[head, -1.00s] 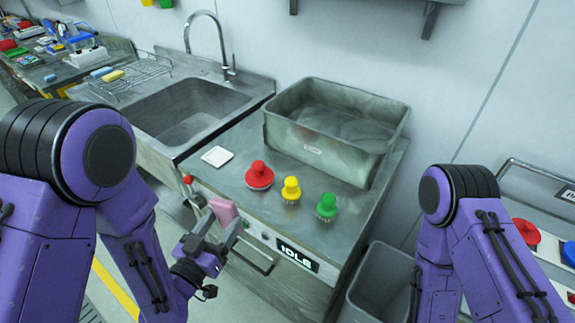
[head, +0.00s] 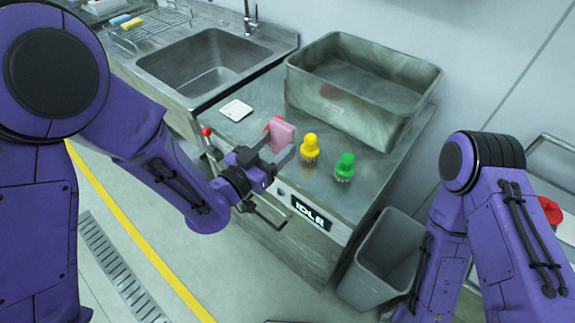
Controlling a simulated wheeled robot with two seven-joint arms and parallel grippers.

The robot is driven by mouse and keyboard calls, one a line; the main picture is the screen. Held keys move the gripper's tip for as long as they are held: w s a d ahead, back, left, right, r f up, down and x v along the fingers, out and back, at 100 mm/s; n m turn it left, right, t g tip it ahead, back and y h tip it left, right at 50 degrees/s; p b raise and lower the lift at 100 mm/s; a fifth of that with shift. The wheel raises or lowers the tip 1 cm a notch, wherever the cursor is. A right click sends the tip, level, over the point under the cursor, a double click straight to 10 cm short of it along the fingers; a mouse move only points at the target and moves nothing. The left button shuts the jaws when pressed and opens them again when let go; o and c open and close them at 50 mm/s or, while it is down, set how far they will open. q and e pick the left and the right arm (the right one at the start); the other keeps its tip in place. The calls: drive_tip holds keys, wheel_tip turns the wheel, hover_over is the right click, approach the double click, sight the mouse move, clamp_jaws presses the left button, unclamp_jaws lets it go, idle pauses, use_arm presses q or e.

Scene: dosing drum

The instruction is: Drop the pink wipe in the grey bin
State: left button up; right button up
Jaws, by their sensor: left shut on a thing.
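The pink wipe (head: 283,133) is held in my left gripper (head: 277,152), which is shut on it. The gripper holds it in front of the steel counter's front part, and it hides most of the red-knobbed brush behind it. The grey bin (head: 388,262) stands on the floor at the right end of the counter, its open top facing up. The bin is to the right of and below my left gripper. My right arm's upper links show at the right, partly in front of the bin's right side; its gripper is out of view.
A yellow-knobbed brush (head: 310,147) and a green-knobbed brush (head: 344,167) stand on the counter (head: 375,170). A grey metal tub (head: 355,100) sits behind them. A white pad (head: 236,110) lies at left, near the sink (head: 205,68). The counter front carries a display (head: 311,212) reading IDLE.

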use_arm(q)
drive_tip(key=w+f, duration=0.1)
drive_tip(key=w+d+f+b, duration=0.1)
drive_tip(key=f, duration=0.1)
drive_tip(key=w+d+f+b, duration=0.1)
drive_tip(key=f, duration=0.1)
drive_tip(key=shift+w+f, duration=0.15)
drive_tip(key=shift+w, duration=0.1)
wheel_tip(320, 180, down, 4)
drive_tip(key=b, duration=0.3)
drive_tip(key=shift+w+d, duration=0.1)
drive_tip(key=shift+d, duration=0.05)
drive_tip(key=shift+w+r, duration=0.15)
drive_tip(key=shift+r, duration=0.15)
drive_tip(key=shift+f, duration=0.2)
drive_tip(key=o, duration=0.9)
drive_tip(key=shift+r, duration=0.1)
drive_tip(key=shift+o, duration=0.9)
use_arm(e)
wheel_tip(320, 180, down, 6)
drive_tip(key=shift+f, duration=0.2)
drive_tip(key=shift+r, duration=0.1)
